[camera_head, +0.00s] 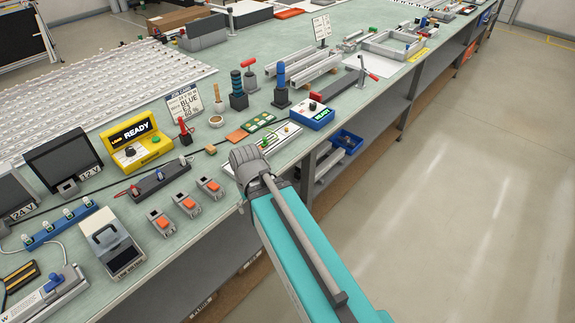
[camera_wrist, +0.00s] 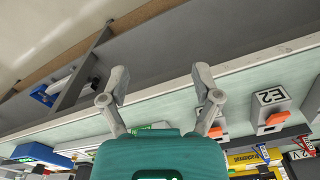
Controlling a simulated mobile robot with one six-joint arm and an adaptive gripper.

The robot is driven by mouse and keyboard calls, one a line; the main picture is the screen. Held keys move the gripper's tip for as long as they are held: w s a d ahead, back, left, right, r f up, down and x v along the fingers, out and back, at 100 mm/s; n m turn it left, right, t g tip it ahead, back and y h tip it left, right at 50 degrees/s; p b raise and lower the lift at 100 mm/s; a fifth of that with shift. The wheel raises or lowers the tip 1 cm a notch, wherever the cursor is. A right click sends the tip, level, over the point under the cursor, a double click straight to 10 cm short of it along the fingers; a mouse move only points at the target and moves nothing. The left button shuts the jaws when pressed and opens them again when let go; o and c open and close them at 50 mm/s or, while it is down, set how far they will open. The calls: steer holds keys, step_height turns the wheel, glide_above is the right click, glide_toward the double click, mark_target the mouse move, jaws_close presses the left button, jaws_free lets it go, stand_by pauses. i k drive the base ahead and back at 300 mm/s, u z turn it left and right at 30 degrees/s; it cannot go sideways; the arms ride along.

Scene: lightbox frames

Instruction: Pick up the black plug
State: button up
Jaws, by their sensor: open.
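I cannot pick out the black plug with certainty. My gripper (camera_head: 248,163) is over the bench's front edge, seen from behind. In the wrist view my gripper (camera_wrist: 160,84) has its two fingers wide apart with nothing between them.
Several grey blocks with orange tops (camera_head: 188,204) stand left of my gripper. A blue bin (camera_head: 347,142) is on the shelf below the bench. The floor at right is clear.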

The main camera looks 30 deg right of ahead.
mark_target(297, 176)
steer(key=z, duration=0.05)
steer(key=k, duration=0.5)
steer(key=z, duration=1.05)
steer(key=i, duration=0.7)
steer(key=u, duration=0.1)
